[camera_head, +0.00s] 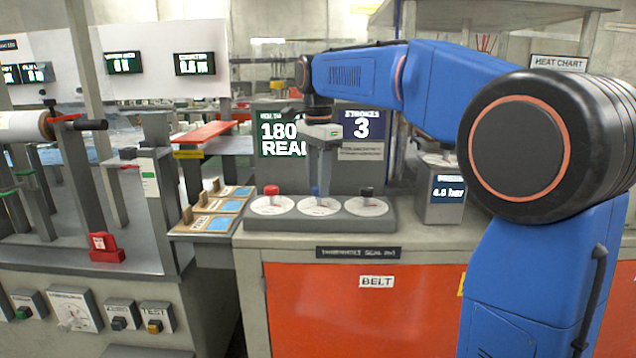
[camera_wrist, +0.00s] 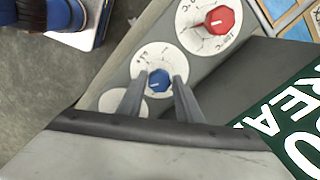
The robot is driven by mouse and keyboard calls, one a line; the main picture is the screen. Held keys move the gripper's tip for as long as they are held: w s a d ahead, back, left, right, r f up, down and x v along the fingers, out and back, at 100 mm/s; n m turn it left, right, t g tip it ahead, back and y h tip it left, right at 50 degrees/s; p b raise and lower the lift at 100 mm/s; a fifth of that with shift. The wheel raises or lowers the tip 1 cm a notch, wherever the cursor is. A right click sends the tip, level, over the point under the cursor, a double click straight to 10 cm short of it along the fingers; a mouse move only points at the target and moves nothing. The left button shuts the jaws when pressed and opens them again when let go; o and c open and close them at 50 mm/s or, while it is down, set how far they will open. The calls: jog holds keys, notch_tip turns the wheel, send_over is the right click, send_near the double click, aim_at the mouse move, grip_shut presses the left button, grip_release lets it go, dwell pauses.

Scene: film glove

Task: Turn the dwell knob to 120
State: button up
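A grey box on the bench carries three round white dials with a red knob (camera_head: 271,190), a blue knob (camera_head: 317,191) and a black knob (camera_head: 367,192). I cannot read which is labelled dwell. My gripper (camera_head: 319,180) points down over the blue knob, partly hiding it. In the wrist view, my gripper (camera_wrist: 160,76) has its fingers apart, one on each side of the blue knob (camera_wrist: 158,80), with no clear grip on it. The red knob (camera_wrist: 219,19) stands beside it on a °C dial. The black knob is hidden there.
A dark display (camera_head: 280,135) reading 180 READY, its end covered, and a STROKES 3 display (camera_head: 361,125) stand behind the dials. A pressure box (camera_head: 440,190) is to the right. A wooden tray with blue pads (camera_head: 212,207) is to the left.

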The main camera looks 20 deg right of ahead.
jog(key=shift+o, duration=1.2)
notch_tip(320, 180, up, 17)
jog(key=shift+r, duration=0.2)
jog(key=s+d+f+n+t, duration=0.2)
jog(key=s+f+n, duration=0.5)
jog(key=s+f, duration=0.9)
jog(key=s+d+f+n+t, duration=0.2)
jog(key=s+d+f+n, duration=0.3)
jog(key=s+f, duration=1.1)
notch_tip(320, 180, down, 6)
jog(key=n, duration=0.2)
jog(key=shift+s+d+n+t, duration=0.3)
jog(key=shift+s+n+t, duration=0.05)
jog(key=shift+n+t, duration=0.05)
